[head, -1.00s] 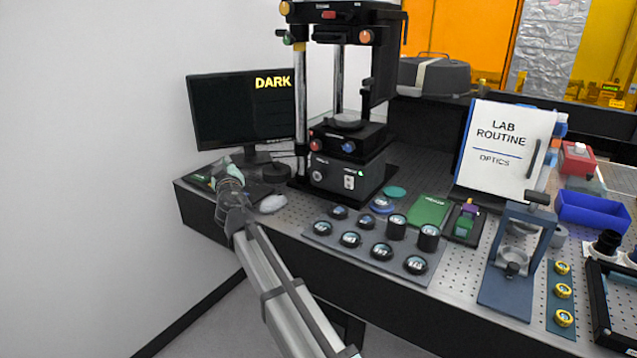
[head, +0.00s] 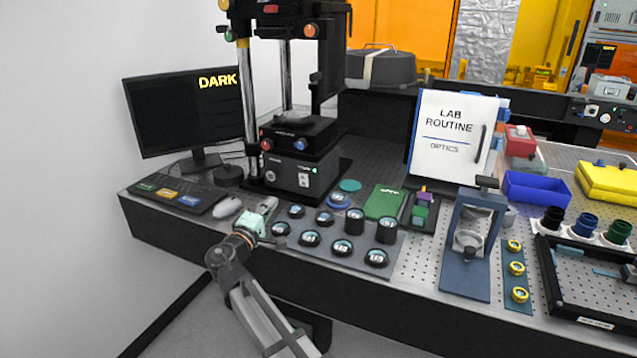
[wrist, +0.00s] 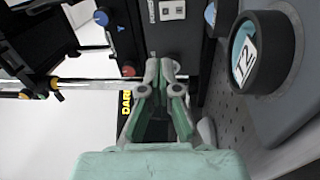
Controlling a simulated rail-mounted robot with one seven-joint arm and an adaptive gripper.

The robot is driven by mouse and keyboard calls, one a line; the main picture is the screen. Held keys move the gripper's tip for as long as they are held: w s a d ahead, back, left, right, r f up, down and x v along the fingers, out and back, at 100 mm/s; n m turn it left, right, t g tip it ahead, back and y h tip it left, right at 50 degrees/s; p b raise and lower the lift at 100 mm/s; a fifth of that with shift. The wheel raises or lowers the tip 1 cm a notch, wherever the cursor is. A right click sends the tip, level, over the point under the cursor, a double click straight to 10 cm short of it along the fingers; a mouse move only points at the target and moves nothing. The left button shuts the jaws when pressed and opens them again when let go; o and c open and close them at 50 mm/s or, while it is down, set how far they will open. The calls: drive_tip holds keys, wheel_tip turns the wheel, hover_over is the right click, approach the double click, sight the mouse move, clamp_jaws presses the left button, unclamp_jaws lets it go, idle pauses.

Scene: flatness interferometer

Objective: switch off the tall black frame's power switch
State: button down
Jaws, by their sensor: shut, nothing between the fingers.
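The tall black frame (head: 330,60) stands at the back left of the bench with two bright columns. Its base box (head: 283,172) has a round socket, a lit green lamp (head: 314,169) and a small white power switch (head: 304,181) on the front face. In the wrist view the white switch plate (wrist: 172,10) shows at the top edge, beyond the fingertips. I cannot tell the rocker's position. My gripper (head: 270,204) is shut and empty, in front of the base box and apart from it. Its fingertips also show in the wrist view (wrist: 165,66).
A tray of dark round lens mounts (head: 342,246) lies close right of my gripper; one mount looms large in the wrist view (wrist: 262,52). A blue stand (head: 468,245) is further right.

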sight(302, 178)
drive_tip(key=shift+s+d+f+h, duration=0.3)
drive_tip(key=shift+s+d+f, duration=0.2)
drive_tip(key=shift+d+f, duration=0.2)
drive_tip(key=shift+w+d+r, duration=0.1)
drive_tip(key=shift+w+r, duration=0.05)
drive_tip(key=shift+w, duration=0.3)
drive_tip(key=p+x, duration=0.3)
drive_tip(key=x, duration=1)
drive_tip(key=shift+d, duration=0.15)
